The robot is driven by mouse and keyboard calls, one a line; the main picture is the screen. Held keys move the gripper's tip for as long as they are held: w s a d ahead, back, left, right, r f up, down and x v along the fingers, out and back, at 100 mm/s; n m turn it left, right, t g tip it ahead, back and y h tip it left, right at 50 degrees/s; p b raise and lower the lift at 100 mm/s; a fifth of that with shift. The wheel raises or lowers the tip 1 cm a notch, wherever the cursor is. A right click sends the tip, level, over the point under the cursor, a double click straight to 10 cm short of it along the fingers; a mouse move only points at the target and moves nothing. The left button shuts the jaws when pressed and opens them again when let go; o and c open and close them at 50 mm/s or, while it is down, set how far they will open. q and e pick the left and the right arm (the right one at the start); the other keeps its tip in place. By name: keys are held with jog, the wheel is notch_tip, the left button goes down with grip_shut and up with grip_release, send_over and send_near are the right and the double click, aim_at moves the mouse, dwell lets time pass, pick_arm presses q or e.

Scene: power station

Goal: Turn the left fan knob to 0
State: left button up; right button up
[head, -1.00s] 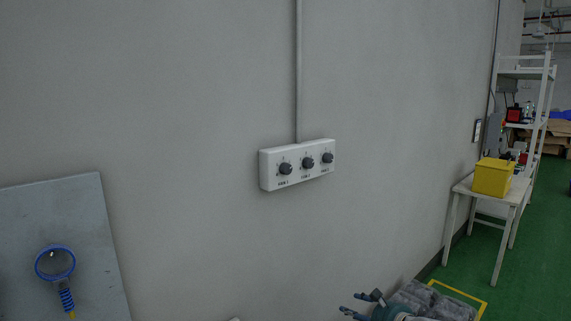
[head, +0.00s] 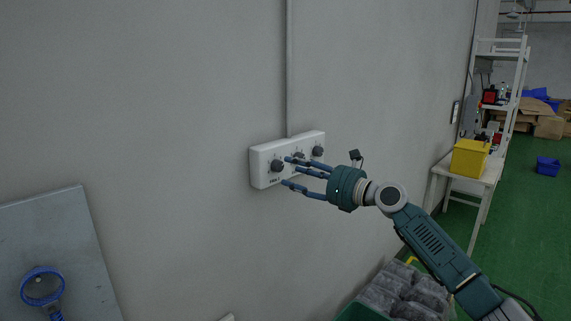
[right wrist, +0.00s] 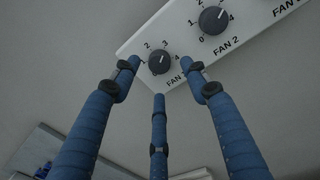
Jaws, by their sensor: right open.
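A white wall panel (head: 262,180) carries three dark knobs. The left knob (head: 277,166) is uncovered at the panel's left end. In the right wrist view the left knob (right wrist: 159,61) shows above the label FAN 1, with numbers around it; which number it points to is hard to tell. My right gripper (head: 287,171) is open, its blue fingers reaching left in front of the panel and partly covering the middle knob. In the right wrist view the right gripper (right wrist: 162,72) has its fingers spread around the left knob's place, with nothing held. My left gripper is not in view.
The right knob (head: 317,151) and a vertical conduit (head: 289,70) are close by. A blue magnifier-like tool (head: 42,287) is before a grey board at lower left. Grey bags (head: 405,290) lie below my right arm. A yellow box (head: 469,158) stands on a table at right.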

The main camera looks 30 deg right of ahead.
aim_at(280, 168)
jog(key=x, duration=0.2)
jog(key=shift+w+a+r, duration=0.1)
jog(key=shift+w+a, duration=0.05)
jog(key=shift+w, duration=0.2)
jog(key=shift+w+a+p, duration=0.2)
jog(key=shift+w+p, duration=0.15)
jog(key=shift+w, duration=0.15)
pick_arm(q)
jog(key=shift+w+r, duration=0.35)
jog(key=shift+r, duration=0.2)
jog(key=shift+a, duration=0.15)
pick_arm(e)
jog(key=shift+f, duration=0.2)
grip_shut()
